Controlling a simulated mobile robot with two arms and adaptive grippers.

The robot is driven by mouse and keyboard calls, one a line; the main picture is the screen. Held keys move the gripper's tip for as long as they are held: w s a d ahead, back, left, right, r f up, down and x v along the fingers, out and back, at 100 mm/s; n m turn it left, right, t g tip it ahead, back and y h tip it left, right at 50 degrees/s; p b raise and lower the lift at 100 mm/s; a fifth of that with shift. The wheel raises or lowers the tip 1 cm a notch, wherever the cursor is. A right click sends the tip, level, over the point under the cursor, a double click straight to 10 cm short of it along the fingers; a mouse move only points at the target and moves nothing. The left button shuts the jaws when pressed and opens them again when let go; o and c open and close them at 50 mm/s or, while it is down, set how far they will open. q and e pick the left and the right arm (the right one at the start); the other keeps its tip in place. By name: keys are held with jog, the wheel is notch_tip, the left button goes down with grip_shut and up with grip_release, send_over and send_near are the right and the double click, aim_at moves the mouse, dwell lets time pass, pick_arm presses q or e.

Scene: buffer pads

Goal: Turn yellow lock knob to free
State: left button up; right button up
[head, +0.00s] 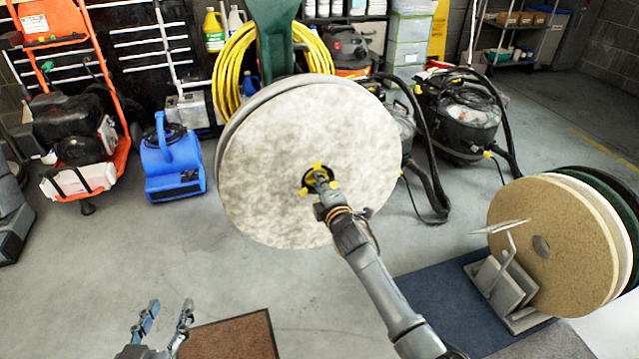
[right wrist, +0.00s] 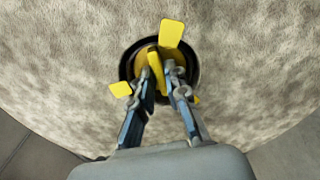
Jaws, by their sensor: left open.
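The yellow lock knob (head: 317,167) sits at the centre of a large pale mottled round pad (head: 285,120) that faces me. In the right wrist view the knob (right wrist: 156,72) has a raised yellow fin, with yellow tabs around a dark round recess. My right gripper (head: 322,188) reaches up to the knob. In the right wrist view its two fingers (right wrist: 158,78) are closed in on either side of the fin, which they partly hide. My left gripper (head: 170,312) is open and empty, low at the left, away from the pad.
A stand with tan, white and green pads (head: 560,235) is at the right on a blue mat (head: 440,285). A brown mat (head: 235,340) lies below. A blue blower (head: 172,160), an orange machine (head: 85,140) and black vacuums (head: 465,120) stand behind. Grey floor between is clear.

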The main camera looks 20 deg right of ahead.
grip_shut()
pick_arm(q)
jog(key=f, duration=0.1)
jog(key=s+f+g, duration=0.1)
jog(key=s+a+f+g+p, duration=0.1)
jog(key=f, duration=0.1)
jog(key=shift+s+y, duration=0.1)
jog(key=shift+y, duration=0.3)
pick_arm(e)
jog(key=n, duration=0.7)
pick_arm(q)
jog(key=shift+a+g, duration=0.1)
jog(key=shift+g, duration=0.2)
jog(key=s+a+f+g+y+p, duration=0.1)
jog(key=s+a+f+g, duration=0.1)
jog(key=s+f+g, duration=0.2)
jog(key=shift+s+f+p, duration=0.3)
jog(key=shift+s+f, duration=0.1)
jog(key=shift+s, duration=0.45)
pick_arm(e)
jog(key=shift+n, duration=3.4)
pick_arm(q)
jog(key=shift+a, duration=0.1)
